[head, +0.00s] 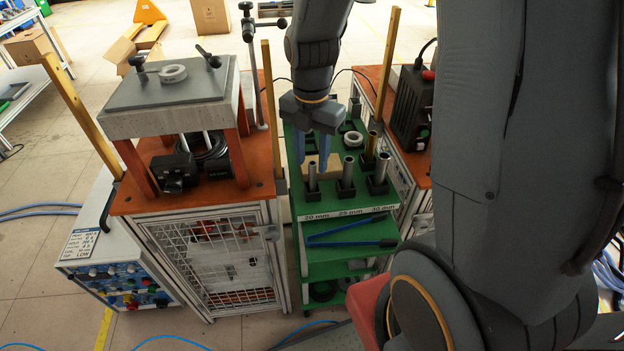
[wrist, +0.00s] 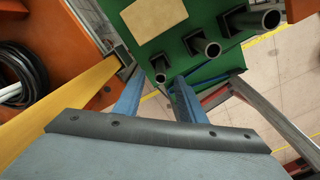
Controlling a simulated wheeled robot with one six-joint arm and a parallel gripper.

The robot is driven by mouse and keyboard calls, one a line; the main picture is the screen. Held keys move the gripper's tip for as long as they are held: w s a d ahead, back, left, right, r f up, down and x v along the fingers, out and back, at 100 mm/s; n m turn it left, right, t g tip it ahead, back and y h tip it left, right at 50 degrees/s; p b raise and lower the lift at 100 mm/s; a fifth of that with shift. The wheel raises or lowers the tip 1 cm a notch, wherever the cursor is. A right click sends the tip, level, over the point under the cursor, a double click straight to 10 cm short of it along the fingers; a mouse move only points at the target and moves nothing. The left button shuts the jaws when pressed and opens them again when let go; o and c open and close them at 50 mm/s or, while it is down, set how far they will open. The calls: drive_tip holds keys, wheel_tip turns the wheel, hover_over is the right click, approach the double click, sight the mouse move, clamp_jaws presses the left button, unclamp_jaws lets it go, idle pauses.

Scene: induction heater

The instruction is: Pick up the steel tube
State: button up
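Several steel tubes stand upright in black square holders on the green cart top. In the head view, the thin tube (head: 312,178) is above the 20 mm label, a wider one (head: 348,173) above 25 mm, and the widest (head: 380,170) above 30 mm. My gripper (head: 311,160) points down over the cart, with its blue fingers apart and nothing held. The thin tube shows in line with the gap between the fingers. In the wrist view, that tube's open end (wrist: 159,77) appears between the fingertips of my gripper (wrist: 158,86); contact is not visible.
A brass-coloured tube (head: 370,146) and a grey ring (head: 353,138) are farther back on the cart. A tan block (wrist: 153,17) lies beside the holders. Wooden posts (head: 273,115) rise beside the cart. Blue-handled tongs (head: 350,230) lie on the lower shelf.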

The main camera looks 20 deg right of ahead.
sight(312, 169)
drive_tip(key=shift+d+f+p, duration=0.1)
drive_tip(key=shift+f+p, duration=0.45)
drive_tip(key=shift+f, duration=1.6)
clamp_jaws()
